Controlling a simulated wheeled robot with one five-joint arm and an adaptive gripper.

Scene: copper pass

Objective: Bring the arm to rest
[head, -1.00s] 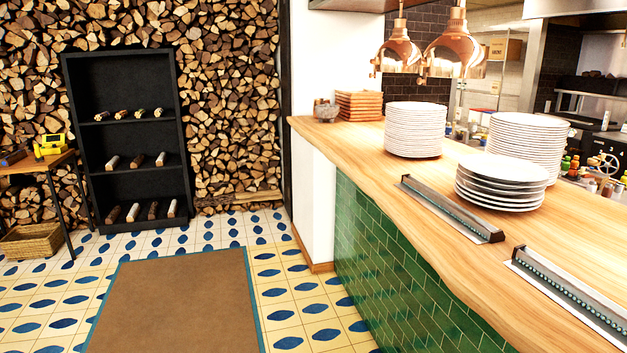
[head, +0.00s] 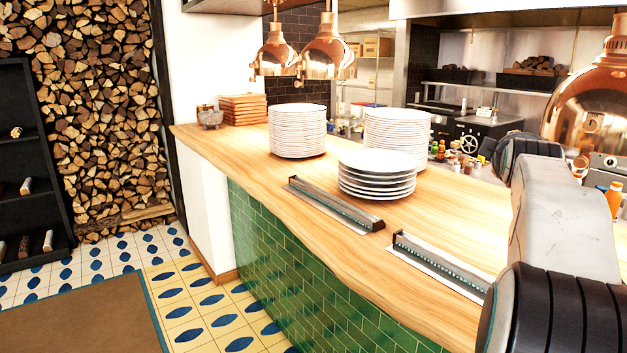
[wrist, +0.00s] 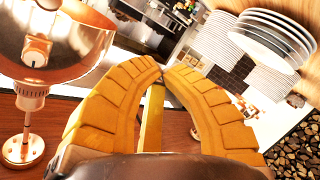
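My arm (head: 565,235) shows at the right edge of the head view, a pale link with black joints, raised over the near end of the counter. My gripper (wrist: 164,72) is outside the head view. In the wrist view its two yellow ribbed fingers curve together and their tips come together. A narrow yellow strip shows between the fingers lower down; I cannot tell what it is. No held object is clear.
The wooden counter (head: 255,170) carries plate stacks (head: 297,130) and ticket rails (head: 335,204). A copper lamp (head: 590,105) hangs close to my arm and looms large in the wrist view (wrist: 45,50). Tiled floor (head: 215,310) lies left of the counter.

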